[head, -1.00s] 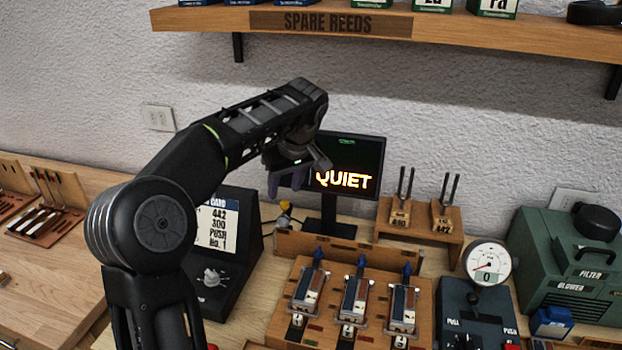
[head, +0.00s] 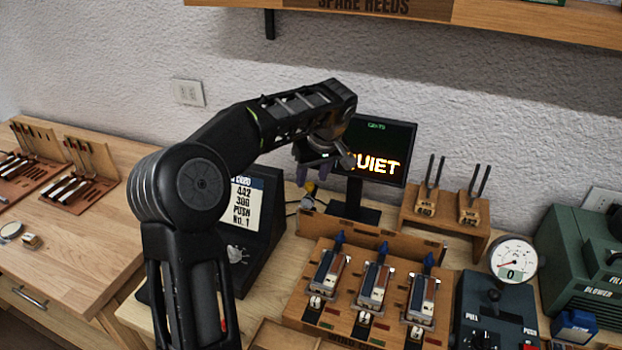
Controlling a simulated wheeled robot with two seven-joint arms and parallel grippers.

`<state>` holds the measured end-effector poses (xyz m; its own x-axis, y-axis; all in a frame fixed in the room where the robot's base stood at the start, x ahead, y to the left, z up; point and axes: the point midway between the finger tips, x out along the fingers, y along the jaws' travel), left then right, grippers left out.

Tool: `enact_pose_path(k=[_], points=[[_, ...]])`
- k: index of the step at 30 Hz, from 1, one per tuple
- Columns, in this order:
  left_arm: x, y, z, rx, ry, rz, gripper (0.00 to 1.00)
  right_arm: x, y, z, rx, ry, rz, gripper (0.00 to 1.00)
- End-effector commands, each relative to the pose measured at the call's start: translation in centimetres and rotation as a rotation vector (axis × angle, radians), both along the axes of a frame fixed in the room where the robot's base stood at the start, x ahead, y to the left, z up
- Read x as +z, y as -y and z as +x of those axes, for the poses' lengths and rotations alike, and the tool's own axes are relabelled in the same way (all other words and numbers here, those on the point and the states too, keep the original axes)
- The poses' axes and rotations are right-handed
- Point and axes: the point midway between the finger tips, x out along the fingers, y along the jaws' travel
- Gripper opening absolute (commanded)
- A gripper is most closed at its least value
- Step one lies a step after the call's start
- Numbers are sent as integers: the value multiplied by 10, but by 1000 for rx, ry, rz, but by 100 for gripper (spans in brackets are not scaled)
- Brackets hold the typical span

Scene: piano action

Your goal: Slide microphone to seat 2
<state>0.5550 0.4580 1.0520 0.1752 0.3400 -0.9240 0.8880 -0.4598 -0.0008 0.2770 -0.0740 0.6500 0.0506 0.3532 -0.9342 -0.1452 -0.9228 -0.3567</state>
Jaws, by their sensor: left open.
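A small yellow-and-grey piece (head: 307,198), which looks like the microphone, stands at the left end of the low wooden rail (head: 365,235) behind the reed block. The wooden block (head: 310,290) holds three reed units side by side in numbered seats; the middle unit (head: 374,285) appears to be at seat 2, its number too small to read surely. My left gripper (head: 322,172) is open and empty, just above the small piece and in front of the screen. Its fingers look apart from the piece. My right gripper is out of view.
A screen (head: 394,150) reading "QUIET" stands behind my gripper, partly hidden. Tuning forks on a wooden stand (head: 449,218) are to its right. A dark card box (head: 262,225) is at left, partly behind my arm. A round gauge (head: 513,259) and green blower (head: 575,255) stand at right.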

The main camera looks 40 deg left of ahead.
Motion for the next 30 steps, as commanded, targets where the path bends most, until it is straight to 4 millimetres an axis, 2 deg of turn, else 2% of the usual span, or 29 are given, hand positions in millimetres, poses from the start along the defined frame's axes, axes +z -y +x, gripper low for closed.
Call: enact_pose_path(k=[6,15,30], points=[[-20,-8,4,0,1,0,43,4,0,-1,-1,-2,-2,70],[-23,-8,5,0,2,-1,43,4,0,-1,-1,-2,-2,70],[-23,-8,5,1,2,0,2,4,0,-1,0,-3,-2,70]])
